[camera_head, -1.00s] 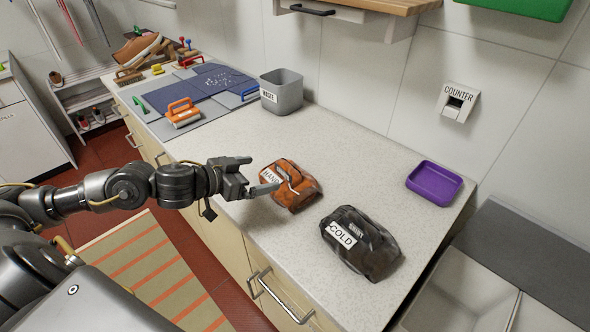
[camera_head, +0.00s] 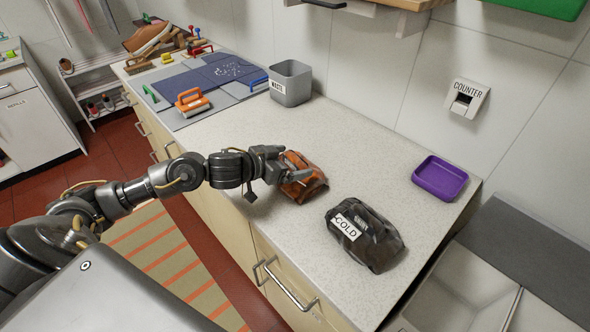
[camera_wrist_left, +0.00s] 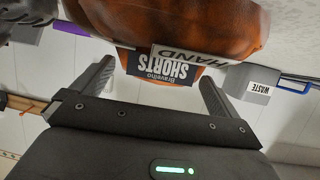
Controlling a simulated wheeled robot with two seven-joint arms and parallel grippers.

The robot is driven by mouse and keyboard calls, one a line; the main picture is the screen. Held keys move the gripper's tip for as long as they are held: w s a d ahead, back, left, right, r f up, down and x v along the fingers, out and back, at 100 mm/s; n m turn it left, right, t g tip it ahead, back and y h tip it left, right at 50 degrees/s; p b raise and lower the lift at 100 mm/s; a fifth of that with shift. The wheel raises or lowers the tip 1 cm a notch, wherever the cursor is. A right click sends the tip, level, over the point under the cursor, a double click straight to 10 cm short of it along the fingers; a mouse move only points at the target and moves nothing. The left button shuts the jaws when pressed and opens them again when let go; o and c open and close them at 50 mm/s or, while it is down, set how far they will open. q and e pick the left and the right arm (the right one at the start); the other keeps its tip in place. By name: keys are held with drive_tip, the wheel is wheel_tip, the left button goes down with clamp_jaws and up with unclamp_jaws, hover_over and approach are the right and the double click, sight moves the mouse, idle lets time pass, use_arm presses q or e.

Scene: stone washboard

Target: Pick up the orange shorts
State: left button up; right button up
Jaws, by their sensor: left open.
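The orange shorts (camera_head: 305,188) are a folded bundle on the light counter, near its front edge. In the left wrist view the bundle (camera_wrist_left: 215,22) appears upside down, with a dark label reading SHORTS and a white HAND tag. My left gripper (camera_head: 287,173) is at the bundle's left side and partly covers it in the head view. In the left wrist view its two fingers (camera_wrist_left: 155,85) are apart, with the labelled side of the bundle ahead of and between them. I cannot tell whether the fingers touch it. My right gripper is not in view.
A dark bundle tagged COLD (camera_head: 372,238) lies to the right of the shorts. A purple tray (camera_head: 440,177) is near the back right, and a grey WASTE bin (camera_head: 291,84) stands behind. An orange-handled brush (camera_head: 192,103) lies on the left. The counter's middle is clear.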

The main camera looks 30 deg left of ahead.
use_arm(q)
drive_tip(key=shift+x, duration=1.05)
drive_tip(key=shift+s, duration=0.1)
drive_tip(key=c, duration=1.2)
drive_tip(key=shift+r, duration=0.1)
